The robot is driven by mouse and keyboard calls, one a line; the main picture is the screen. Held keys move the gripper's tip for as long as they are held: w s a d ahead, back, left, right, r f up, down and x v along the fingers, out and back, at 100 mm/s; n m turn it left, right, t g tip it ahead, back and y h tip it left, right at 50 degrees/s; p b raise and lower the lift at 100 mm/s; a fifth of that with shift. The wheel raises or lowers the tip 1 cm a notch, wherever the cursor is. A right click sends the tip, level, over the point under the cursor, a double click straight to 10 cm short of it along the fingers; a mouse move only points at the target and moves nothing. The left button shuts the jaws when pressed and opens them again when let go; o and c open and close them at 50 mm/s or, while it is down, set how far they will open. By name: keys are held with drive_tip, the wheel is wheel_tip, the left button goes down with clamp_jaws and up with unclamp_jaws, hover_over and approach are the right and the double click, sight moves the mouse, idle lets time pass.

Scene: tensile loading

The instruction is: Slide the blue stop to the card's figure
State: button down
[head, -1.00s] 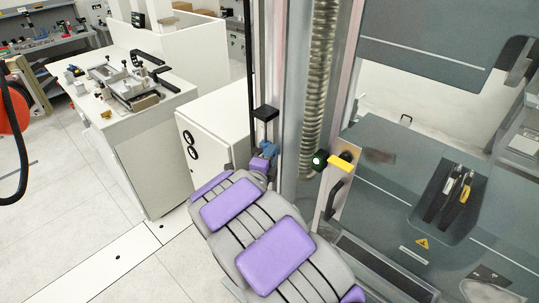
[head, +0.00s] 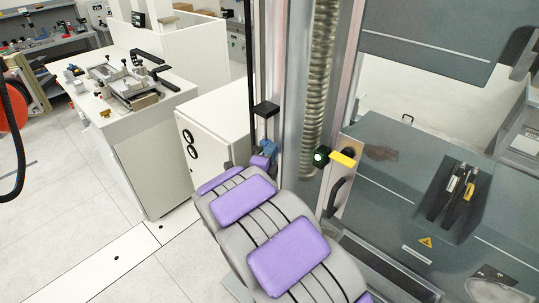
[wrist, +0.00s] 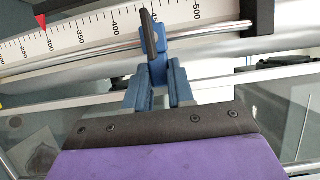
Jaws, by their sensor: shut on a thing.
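My gripper (wrist: 158,85) is shut on the blue stop (wrist: 184,46), which sits on a shiny rod beside a white printed scale (wrist: 98,27). In the wrist view, the stop's dark upright tab (wrist: 148,32) reaches up to the scale near the 450 mark. My fingers hide part of the stop's body. In the head view, the blue stop (head: 269,147) shows small at my gripper (head: 259,160), below a black block on the upright column. I cannot make out the card or its figure in either view.
The black block (wrist: 257,15) sits on the rod to the right, past 500. A red pointer (wrist: 41,20) is at the scale's left. A white cabinet (head: 200,130) stands to the left.

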drive_tip(key=c, duration=1)
unclamp_jaws()
drive_tip(key=shift+o, duration=0.2)
drive_tip(key=shift+s, duration=0.1)
drive_tip(key=v, duration=1.7)
drive_tip(key=shift+a, duration=0.25)
